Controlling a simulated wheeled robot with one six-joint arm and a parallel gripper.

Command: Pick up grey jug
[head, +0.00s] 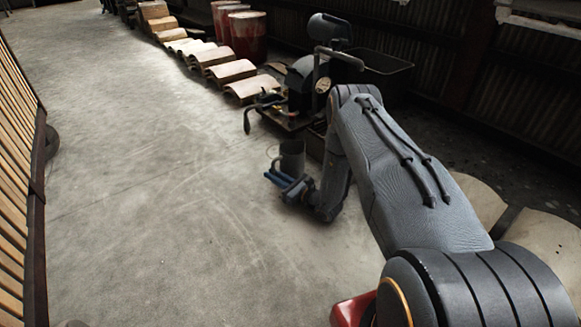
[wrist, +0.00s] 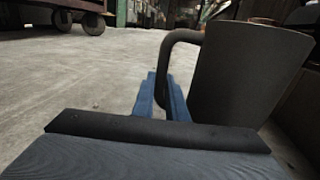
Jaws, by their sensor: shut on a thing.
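The grey jug (head: 292,157) is upright at the far end of my arm in the head view, beside dark machinery. In the wrist view the jug (wrist: 245,75) fills the right side, with its curved handle (wrist: 171,62) toward the left. My gripper (wrist: 168,98) has blue fingers, shut on the lower part of the handle. In the head view my gripper (head: 277,178) is just in front of the jug, low near the floor. I cannot tell whether the jug's base touches the floor, as its lower part is partly hidden.
Dark machinery (head: 300,90) with projecting bars stands just behind the jug. Curved tan pieces (head: 230,72) and red drums (head: 247,37) line the back. A slatted wooden rack (head: 18,165) stands at the left. The concrete floor (head: 150,200) between is clear. A wheeled cart (wrist: 75,12) shows in the wrist view.

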